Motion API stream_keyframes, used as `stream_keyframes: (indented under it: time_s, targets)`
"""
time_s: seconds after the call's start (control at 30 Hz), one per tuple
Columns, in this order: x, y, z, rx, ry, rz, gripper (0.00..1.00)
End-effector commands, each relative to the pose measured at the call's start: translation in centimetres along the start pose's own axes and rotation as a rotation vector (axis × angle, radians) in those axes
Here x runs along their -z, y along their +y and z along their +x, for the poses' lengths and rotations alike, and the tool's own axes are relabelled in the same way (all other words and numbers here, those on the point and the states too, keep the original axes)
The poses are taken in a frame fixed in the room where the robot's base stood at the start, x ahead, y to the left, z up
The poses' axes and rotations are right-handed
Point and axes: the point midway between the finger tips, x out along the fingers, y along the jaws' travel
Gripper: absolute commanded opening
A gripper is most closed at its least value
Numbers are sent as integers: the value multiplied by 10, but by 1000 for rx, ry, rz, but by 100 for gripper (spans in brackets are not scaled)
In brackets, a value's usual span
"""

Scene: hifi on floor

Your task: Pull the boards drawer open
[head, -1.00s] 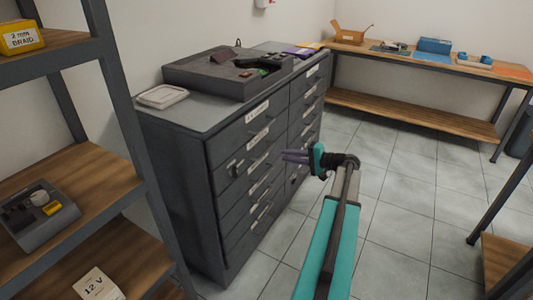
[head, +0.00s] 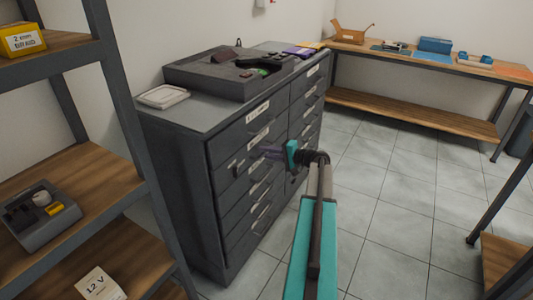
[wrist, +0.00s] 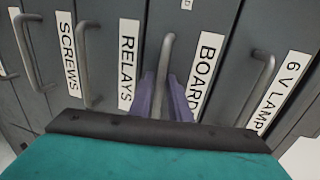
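The boards drawer (wrist: 225,55) shows in the wrist view, its label (wrist: 205,75) partly cut by the gripper. It appears closed, level with its neighbours. Its grey bar handle (wrist: 166,48) stands beside the label. My gripper (wrist: 163,82) has its two purple fingers on either side of this handle, with the handle between them. I see no clear clamping, and the fingers look open. In the head view my gripper (head: 264,151) is at the front of the dark grey drawer cabinet (head: 175,190), its fingers blurred against the drawer fronts.
Neighbouring drawers are labelled relays (wrist: 128,60) and 6 V lamp (wrist: 285,90), with handles close by. A shelf rack (head: 125,120) stands at the left. A workbench (head: 400,110) is at the back right. The tiled floor (head: 400,200) right of the cabinet is clear.

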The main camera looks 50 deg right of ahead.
Motion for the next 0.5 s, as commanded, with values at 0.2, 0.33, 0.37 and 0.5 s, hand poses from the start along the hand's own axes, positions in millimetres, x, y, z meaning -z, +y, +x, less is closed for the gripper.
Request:
stream_keyframes:
  time_s: [0.2, 0.33, 0.37, 0.5]
  targets:
    - [0, 0, 0, 0, 1, 0, 17]
    - [0, 0, 0, 0, 1, 0, 0]
    - [0, 0, 0, 0, 1, 0, 0]
    - [1, 0, -1, 0, 2, 1, 0]
